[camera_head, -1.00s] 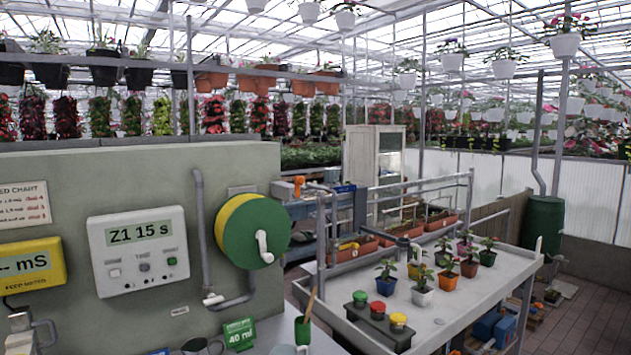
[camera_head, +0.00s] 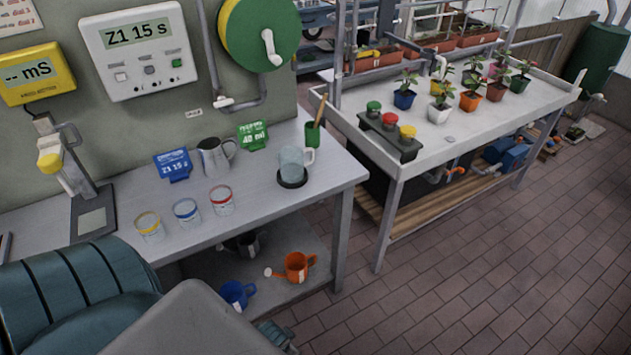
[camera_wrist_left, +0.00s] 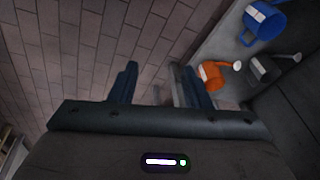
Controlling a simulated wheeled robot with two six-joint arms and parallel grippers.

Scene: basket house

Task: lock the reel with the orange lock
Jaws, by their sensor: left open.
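The reel (camera_head: 258,35) is on the grey wall at the top of the head view. It has a green round face, a yellow rim and a white crank handle (camera_head: 271,47). No orange lock can be made out in the current views. My left gripper (camera_wrist_left: 158,78) is open and empty in the left wrist view, pointing down toward the brick floor. In the head view my left arm fills the bottom left and mostly hides its gripper. My right gripper is in neither view.
The bench (camera_head: 330,178) holds cups, a jug (camera_head: 215,157) and signs. Its lower shelf has orange (camera_head: 297,266) and blue (camera_head: 237,294) watering cans. A plant table (camera_head: 465,128) stands to the right. The brick floor (camera_head: 470,270) at right is clear.

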